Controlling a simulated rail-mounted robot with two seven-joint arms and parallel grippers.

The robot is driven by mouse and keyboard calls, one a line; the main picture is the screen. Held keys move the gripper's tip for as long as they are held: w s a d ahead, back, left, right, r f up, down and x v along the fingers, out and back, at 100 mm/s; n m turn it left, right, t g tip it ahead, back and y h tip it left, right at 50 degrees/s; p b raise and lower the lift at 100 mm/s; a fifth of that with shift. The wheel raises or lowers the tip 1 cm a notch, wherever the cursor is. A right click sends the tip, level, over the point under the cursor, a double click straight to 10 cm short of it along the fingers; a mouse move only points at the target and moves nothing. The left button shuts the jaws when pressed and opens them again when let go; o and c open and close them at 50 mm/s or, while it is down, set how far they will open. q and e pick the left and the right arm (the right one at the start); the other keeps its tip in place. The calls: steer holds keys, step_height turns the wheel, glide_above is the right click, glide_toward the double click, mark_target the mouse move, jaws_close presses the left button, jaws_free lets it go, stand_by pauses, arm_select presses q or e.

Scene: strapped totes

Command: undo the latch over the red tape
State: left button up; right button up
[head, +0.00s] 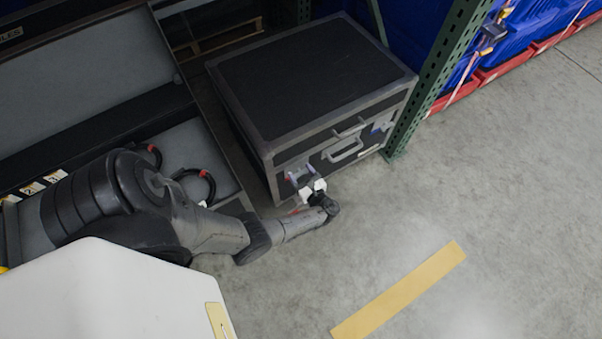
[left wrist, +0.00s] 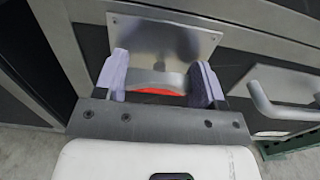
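The latch (left wrist: 155,79) is a grey metal lever on a bright metal plate (left wrist: 165,40) on the front of a black case (head: 310,80). A strip of red tape (left wrist: 160,92) shows just under the lever. My left gripper (head: 304,180) is at the left end of the case front; in the left wrist view (left wrist: 160,82) its two pale purple fingers stand apart, one on each side of the lever. Whether they touch it, I cannot tell. The lever's ends are partly hidden by the fingers. My right gripper is in neither view.
A metal handle (head: 343,150) sits mid-front on the case, and also shows in the left wrist view (left wrist: 275,100). A bluish mark (head: 380,128) is at the right end. A green rack post (head: 425,85) stands right of the case.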

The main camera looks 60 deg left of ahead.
arm_select(q)
steer(key=c, duration=0.4)
steer(key=n+b, duration=0.1)
steer(key=n, duration=0.3)
steer(key=shift+f, duration=0.1)
steer(key=n+b, duration=0.1)
steer(key=n, duration=0.3)
steer(key=shift+s+n, duration=0.1)
steer(key=shift+n, duration=0.3)
steer(key=n+b, duration=0.2)
steer(key=n, duration=0.4)
steer(key=shift+f, duration=0.15)
steer(key=shift+n+b, duration=0.5)
steer(key=shift+n, duration=1)
